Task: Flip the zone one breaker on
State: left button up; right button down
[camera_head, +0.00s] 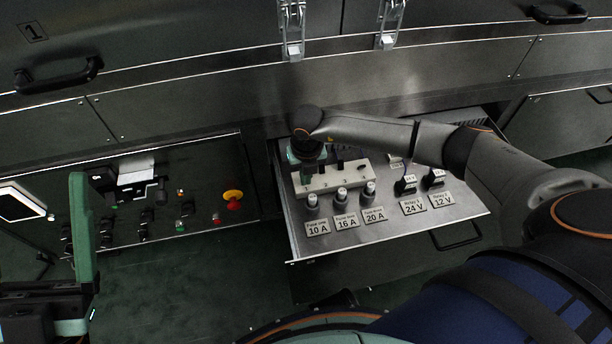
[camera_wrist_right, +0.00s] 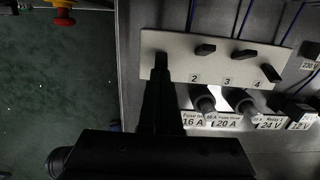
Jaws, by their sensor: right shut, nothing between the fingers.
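The breaker strip (camera_head: 322,182) is a pale plate with numbered black levers in the open drawer; it also shows in the right wrist view (camera_wrist_right: 180,42). My right gripper (camera_head: 303,168) is over the strip's left end, shut with nothing between its fingers. In the right wrist view its fingertips (camera_wrist_right: 160,62) cover the number 1 position, so the zone one lever is hidden and I cannot tell its setting or whether they touch it. Lever 2 (camera_wrist_right: 205,50) and lever 3 (camera_wrist_right: 243,55) lie sideways; lever 4 (camera_wrist_right: 270,72) is slanted. My left gripper (camera_head: 80,250) is at the lower left, its opening unclear.
Fuse holders (camera_head: 341,195) labelled 10 A, 16 A and 20 A stand in front of the strip, with relays (camera_head: 405,184) to their right. A control panel with a red emergency button (camera_head: 233,203) is at the left. Dark green floor (camera_head: 200,280) is clear below it.

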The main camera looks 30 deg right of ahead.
jog(key=shift+r+p, duration=0.75)
jog(key=shift+r, duration=0.1)
pick_arm(q)
jog(key=shift+r, duration=0.75)
